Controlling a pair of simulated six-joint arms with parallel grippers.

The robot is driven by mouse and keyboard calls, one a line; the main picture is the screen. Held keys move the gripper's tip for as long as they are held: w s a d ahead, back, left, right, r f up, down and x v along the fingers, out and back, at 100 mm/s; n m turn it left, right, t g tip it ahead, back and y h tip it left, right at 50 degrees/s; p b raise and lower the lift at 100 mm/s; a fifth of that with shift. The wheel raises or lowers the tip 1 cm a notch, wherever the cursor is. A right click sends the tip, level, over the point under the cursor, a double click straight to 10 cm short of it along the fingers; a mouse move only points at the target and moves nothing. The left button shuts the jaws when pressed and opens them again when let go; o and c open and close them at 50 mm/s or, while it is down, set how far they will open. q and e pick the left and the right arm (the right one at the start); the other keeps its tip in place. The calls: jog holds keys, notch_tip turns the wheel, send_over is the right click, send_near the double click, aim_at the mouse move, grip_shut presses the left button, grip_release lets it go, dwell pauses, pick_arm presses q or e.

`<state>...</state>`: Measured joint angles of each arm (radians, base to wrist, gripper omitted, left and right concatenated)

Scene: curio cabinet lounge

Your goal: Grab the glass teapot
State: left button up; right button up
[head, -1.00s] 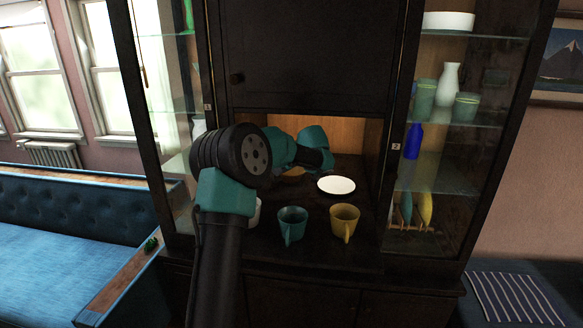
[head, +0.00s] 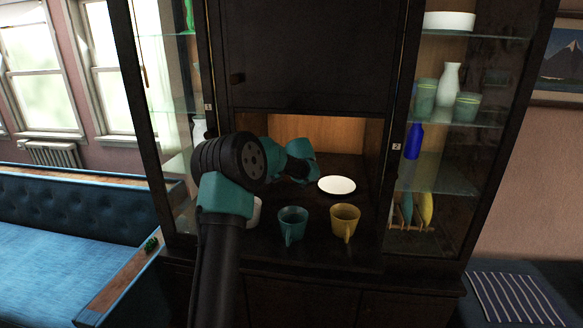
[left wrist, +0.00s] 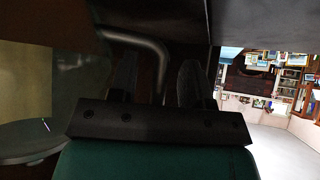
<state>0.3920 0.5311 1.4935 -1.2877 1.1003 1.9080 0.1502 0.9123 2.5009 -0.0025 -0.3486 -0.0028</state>
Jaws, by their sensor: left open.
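My left gripper (left wrist: 158,78) is open in the left wrist view, one finger on each side of a grey curved bar (left wrist: 152,42) that looks like a handle. I cannot tell whether either finger touches it. A see-through body (left wrist: 78,85), probably the glass teapot, stands left of the fingers in the dim light. In the head view my left arm reaches into the lit niche of the cabinet, and its wrist hides the fingers and the teapot. My right gripper is not in view.
A teal mug (head: 292,222) and a yellow mug (head: 345,220) stand at the niche's front. A white plate (head: 337,185) lies behind them. A white cup (head: 256,212) is partly hidden by my arm. Cabinet walls and the door above (head: 310,55) bound the niche.

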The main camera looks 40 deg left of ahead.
pick_arm(q)
jog(key=shift+a, duration=0.1)
dwell(0.4)
grip_shut()
dwell(1.3)
